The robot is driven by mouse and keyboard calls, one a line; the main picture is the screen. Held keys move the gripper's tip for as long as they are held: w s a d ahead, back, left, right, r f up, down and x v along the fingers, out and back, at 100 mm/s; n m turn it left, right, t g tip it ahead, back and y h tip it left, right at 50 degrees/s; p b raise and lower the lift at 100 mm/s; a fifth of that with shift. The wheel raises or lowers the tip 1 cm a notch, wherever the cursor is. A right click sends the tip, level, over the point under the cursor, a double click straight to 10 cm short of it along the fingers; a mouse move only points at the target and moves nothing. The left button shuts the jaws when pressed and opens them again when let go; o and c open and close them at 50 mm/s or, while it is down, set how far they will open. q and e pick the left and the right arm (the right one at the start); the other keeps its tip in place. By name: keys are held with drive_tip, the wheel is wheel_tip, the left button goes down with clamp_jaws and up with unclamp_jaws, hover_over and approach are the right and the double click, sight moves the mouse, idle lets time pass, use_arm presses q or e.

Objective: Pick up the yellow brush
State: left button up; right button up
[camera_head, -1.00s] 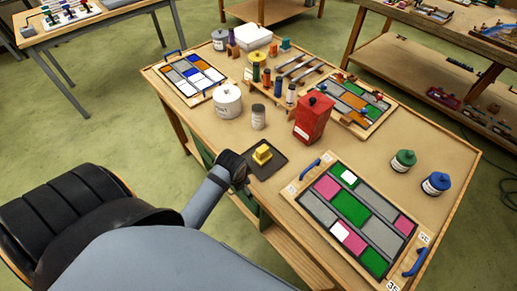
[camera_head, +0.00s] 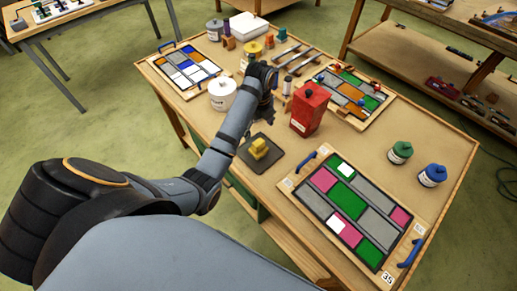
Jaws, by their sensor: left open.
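A small yellow block-shaped thing (camera_head: 259,147) sits on a dark square mat (camera_head: 276,163) near the table's left front edge. It is the likeliest yellow brush, though its bristles cannot be made out. My left gripper (camera_head: 262,119) points down over the table, behind and above the yellow thing and apart from it. It is open, and nothing shows between its fingers. My left arm covers part of the table's left edge and some of the small bottles behind it. My right gripper is not in view.
A red canister (camera_head: 310,112) stands right of my left gripper, and a white pot (camera_head: 222,97) stands to its left. A framed colour panel (camera_head: 352,212) lies at the front right. Green (camera_head: 400,152) and blue (camera_head: 433,175) pots stand right.

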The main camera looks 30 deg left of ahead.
sight(259, 142)
use_arm(q)
wheel_tip(259, 142, down, 6)
drive_tip(key=b, duration=0.5)
drive_tip(key=shift+w+r, duration=0.1)
drive_tip(key=shift+r, duration=0.2)
wheel_tip(259, 142, down, 5)
drive_tip(key=b, duration=0.4)
drive_tip(key=shift+a, duration=0.1)
